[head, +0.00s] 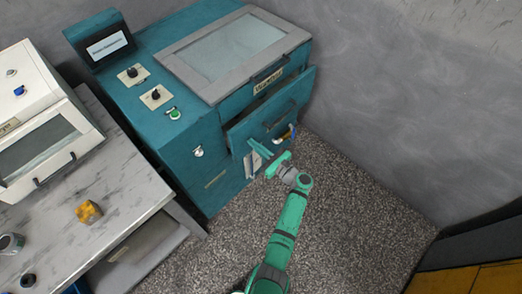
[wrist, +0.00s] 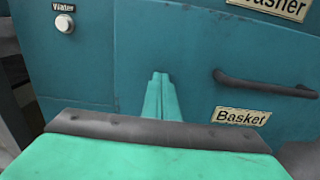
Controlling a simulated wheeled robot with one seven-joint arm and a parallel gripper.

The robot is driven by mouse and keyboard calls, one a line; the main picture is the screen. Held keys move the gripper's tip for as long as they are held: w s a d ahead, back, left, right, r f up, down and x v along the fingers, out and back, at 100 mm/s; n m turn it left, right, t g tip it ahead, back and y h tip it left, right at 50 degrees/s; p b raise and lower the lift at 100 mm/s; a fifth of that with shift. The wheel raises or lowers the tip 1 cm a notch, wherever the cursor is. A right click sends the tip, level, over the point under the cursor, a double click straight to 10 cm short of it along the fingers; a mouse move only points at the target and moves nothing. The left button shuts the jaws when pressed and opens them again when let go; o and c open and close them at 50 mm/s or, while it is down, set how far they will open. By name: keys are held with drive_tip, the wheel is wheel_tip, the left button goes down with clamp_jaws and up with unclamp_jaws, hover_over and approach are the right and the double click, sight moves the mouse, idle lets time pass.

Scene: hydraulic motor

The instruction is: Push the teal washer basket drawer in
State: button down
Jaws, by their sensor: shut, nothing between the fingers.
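The teal washer (head: 190,100) stands against the wall in the head view. Its basket drawer (head: 256,126) sticks out of the front, partly open, with a dark handle (head: 280,115). In the wrist view the drawer front (wrist: 200,60) faces me, with a "Basket" label (wrist: 241,116) and the dark handle (wrist: 265,87) to the right of my fingers. My green gripper (head: 260,150) is shut and empty, its fingertips (wrist: 160,78) pointing at the left part of the drawer front. I cannot tell whether they touch it.
A glass-topped lid (head: 225,58) covers the washer above the drawer. A water button (wrist: 64,23) is on the panel left of the drawer. A grey table (head: 110,195) with a white machine (head: 45,125) stands at the left. The speckled floor (head: 350,215) is clear at the right.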

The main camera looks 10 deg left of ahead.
drive_tip(key=shift+w+a, duration=0.15)
drive_tip(key=shift+a, duration=0.1)
drive_tip(key=shift+x, duration=2.2)
drive_tip(key=shift+r, duration=0.15)
approach(247, 138)
drive_tip(key=v, duration=0.4)
drive_tip(key=shift+d+f, duration=0.1)
drive_tip(key=shift+f, duration=0.15)
